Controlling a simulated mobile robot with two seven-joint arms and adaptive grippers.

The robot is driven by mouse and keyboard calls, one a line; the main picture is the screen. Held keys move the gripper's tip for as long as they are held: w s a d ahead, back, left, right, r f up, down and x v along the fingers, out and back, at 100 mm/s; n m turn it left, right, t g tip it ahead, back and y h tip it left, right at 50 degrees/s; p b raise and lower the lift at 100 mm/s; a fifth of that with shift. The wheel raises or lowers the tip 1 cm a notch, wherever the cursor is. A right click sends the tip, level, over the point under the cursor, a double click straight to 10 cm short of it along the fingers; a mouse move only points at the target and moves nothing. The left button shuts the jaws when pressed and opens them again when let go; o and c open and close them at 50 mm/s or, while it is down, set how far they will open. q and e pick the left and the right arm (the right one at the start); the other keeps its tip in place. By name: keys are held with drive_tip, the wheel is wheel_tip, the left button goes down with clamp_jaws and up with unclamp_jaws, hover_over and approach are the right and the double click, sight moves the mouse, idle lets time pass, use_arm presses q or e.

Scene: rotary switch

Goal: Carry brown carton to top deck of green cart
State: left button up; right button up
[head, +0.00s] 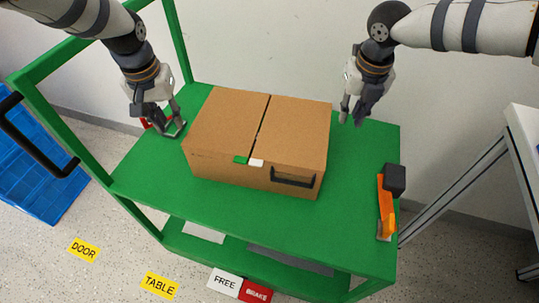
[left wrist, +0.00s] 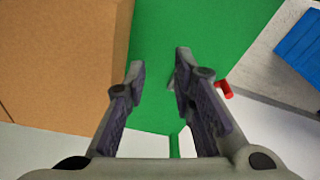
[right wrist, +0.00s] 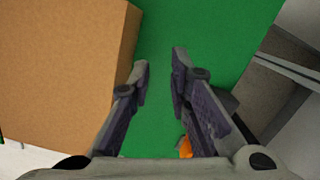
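The brown carton (head: 225,125) rests on the top deck of the green cart (head: 290,225), its lid flaps closed along a dark centre seam. It has a dark handle slot at its front right. The carton also shows at the left of the left wrist view (left wrist: 55,60) and of the right wrist view (right wrist: 55,70). My left gripper (head: 172,130) is open, just left of the carton, apart from it over the bare deck. My right gripper (head: 350,118) is open, just right of the carton's back right corner, with nothing between its fingers.
An orange tool with a dark block (head: 386,205) is at the deck's right edge. A black push handle (head: 35,135) is on the cart's left. A blue crate (head: 35,175) stands on the floor at left. A white table (head: 527,140) is at right. Floor labels lie in front.

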idle(0.4)
use_arm(q)
wheel_tip(320, 180, up, 12)
drive_tip(key=s, duration=0.1)
drive_tip(key=shift+s, duration=0.35)
use_arm(e)
wheel_tip(320, 180, up, 12)
drive_tip(key=s, duration=0.1)
drive_tip(key=shift+s, duration=0.35)
use_arm(q)
drive_tip(key=shift+f, duration=0.1)
